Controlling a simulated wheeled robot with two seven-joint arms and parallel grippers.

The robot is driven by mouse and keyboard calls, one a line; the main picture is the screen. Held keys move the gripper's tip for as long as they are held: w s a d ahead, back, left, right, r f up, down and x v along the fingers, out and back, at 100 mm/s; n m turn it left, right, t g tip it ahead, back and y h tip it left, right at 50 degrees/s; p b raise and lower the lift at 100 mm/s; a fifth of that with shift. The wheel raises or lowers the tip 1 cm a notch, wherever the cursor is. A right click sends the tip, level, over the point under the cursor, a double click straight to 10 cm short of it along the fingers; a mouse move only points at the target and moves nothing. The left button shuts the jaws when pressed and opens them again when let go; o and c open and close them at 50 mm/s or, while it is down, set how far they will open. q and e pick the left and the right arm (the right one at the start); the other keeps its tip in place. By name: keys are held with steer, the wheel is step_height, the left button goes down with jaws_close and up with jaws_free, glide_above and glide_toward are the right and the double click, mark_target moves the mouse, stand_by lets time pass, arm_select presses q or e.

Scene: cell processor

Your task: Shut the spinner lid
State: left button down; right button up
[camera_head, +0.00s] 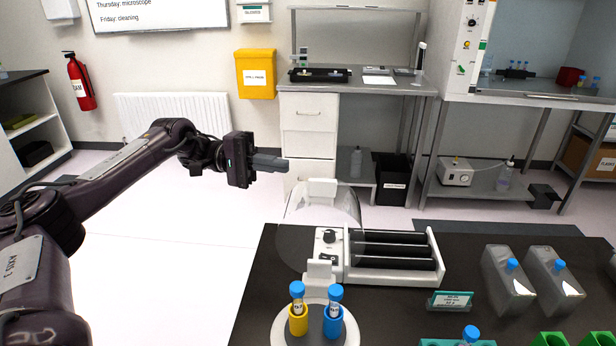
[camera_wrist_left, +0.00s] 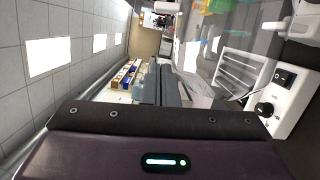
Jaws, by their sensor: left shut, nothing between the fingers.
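The spinner (camera_head: 315,336) is a round white base at the front of the dark bench. A yellow and a blue holder stand in it, each with a blue-capped tube. Its clear lid (camera_head: 345,210) is open, raised upright behind the base, with a white tab (camera_head: 323,187) at its top edge. My left gripper (camera_head: 285,163) is shut and empty, just left of and above the tab, apart from it in the head view. Its fingers also show in the left wrist view (camera_wrist_left: 168,85). My right gripper is not in view.
A white roller device (camera_head: 362,276) with dark rollers stands behind and right of the spinner; it also shows in the left wrist view (camera_wrist_left: 285,105). Two grey flasks (camera_head: 508,288) with blue caps and a small green sign (camera_head: 450,301) stand to the right. The floor left of the bench is clear.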

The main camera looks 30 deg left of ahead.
arm_select(q)
steer(key=p+x, duration=0.1)
steer(key=x, duration=0.3)
steer(key=shift+w+d, duration=0.1)
steer(key=p+x, duration=0.1)
steer(key=x, duration=0.2)
steer(key=shift+d+p, duration=0.25)
steer(key=shift+p, duration=0.05)
steer(key=shift+s+d, duration=0.1)
steer(key=shift+s, duration=0.4)
steer(key=shift+s+d+r+p, duration=0.1)
steer(key=shift+s+d+p, duration=0.05)
steer(key=shift+s+p, duration=0.3)
steer(key=shift+s+d+r+p, duration=0.15)
steer(key=shift+s+p, duration=0.15)
steer(key=shift+s, duration=0.15)
steer(key=shift+s+d+f, duration=0.1)
steer(key=shift+s+d, duration=0.15)
steer(key=shift+s, duration=0.05)
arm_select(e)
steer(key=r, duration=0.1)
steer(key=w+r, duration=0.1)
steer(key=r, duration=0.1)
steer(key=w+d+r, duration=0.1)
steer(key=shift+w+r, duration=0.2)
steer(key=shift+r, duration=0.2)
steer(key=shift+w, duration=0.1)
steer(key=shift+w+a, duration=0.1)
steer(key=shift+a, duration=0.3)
